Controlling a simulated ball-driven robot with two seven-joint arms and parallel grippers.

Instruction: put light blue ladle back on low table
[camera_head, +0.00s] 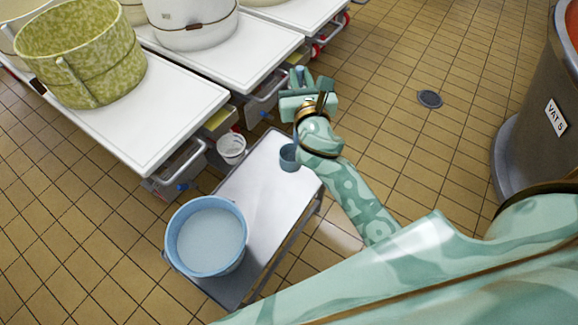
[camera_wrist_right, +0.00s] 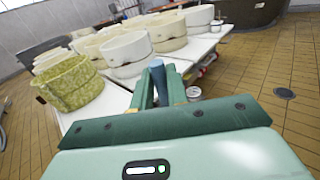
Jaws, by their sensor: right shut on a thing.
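The light blue ladle's cup (camera_head: 289,158) hangs at the far end of the low table (camera_head: 262,185); I cannot tell whether it touches the top. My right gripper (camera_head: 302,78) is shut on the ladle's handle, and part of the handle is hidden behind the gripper. In the right wrist view the blue handle end (camera_wrist_right: 157,70) sticks up between the fingers of the gripper (camera_wrist_right: 161,88). My left gripper is not in view.
A light blue tub (camera_head: 207,237) of pale liquid stands on the low table's near end. White tables (camera_head: 165,110) with a green-yellow mould (camera_head: 82,52) and white moulds stand at left. A white bucket (camera_head: 231,148) is beside the low table. VAT 5 (camera_head: 540,110) stands at right.

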